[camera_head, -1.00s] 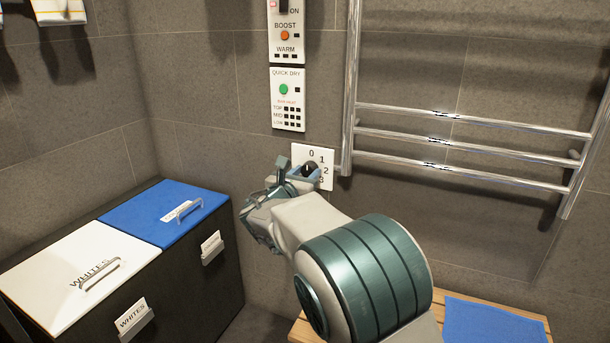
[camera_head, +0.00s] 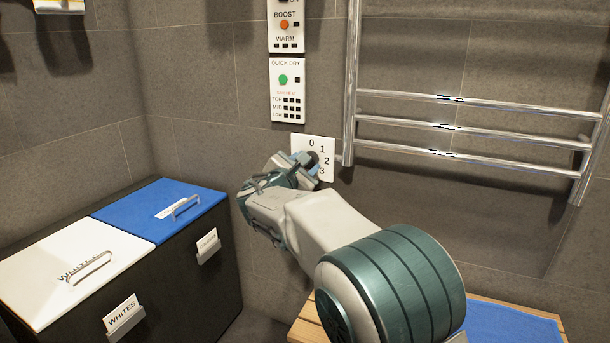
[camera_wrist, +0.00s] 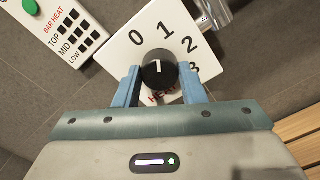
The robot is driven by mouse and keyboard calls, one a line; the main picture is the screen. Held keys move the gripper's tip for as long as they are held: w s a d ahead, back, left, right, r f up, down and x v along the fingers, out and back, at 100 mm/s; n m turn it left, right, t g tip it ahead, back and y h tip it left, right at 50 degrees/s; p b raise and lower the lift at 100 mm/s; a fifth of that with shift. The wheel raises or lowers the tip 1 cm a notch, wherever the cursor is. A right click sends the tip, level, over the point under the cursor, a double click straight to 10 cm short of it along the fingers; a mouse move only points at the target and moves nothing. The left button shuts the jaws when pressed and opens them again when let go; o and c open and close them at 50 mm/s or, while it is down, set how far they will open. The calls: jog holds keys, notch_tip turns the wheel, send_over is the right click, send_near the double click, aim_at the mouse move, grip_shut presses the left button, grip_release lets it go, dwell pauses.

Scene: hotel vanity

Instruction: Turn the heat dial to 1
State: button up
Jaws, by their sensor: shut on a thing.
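The heat dial (camera_wrist: 160,72) is a round black knob with a white pointer mark, on a white plate (camera_wrist: 205,58) marked 0, 1, 2 and 3. My gripper (camera_wrist: 159,80) is shut on the dial, with one blue finger on each side. In the wrist view the pointer is nearly upright, close to the 1 and slightly toward the 0 side. In the head view my gripper (camera_head: 308,163) covers part of the dial and the lower left of the plate (camera_head: 325,150).
The chrome towel rail (camera_head: 349,110) stands close to the plate's right. A switch panel (camera_head: 287,92) is above it. Hampers with a blue lid (camera_head: 150,205) and a white lid (camera_head: 60,285) stand at left. A wooden bench (camera_head: 308,325) with a blue towel (camera_head: 510,325) is below.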

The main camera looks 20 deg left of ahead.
jog(key=shift+f+m+b, duration=0.1)
jog(key=shift+m+b, duration=0.8)
jog(key=shift+m, duration=0.1)
jog(key=o, duration=1)
jog(key=shift+s, duration=0.1)
jog(key=s+a+p, duration=0.1)
jog(key=s+p, duration=0.2)
jog(key=s, duration=1)
jog(key=shift+s, duration=0.3)
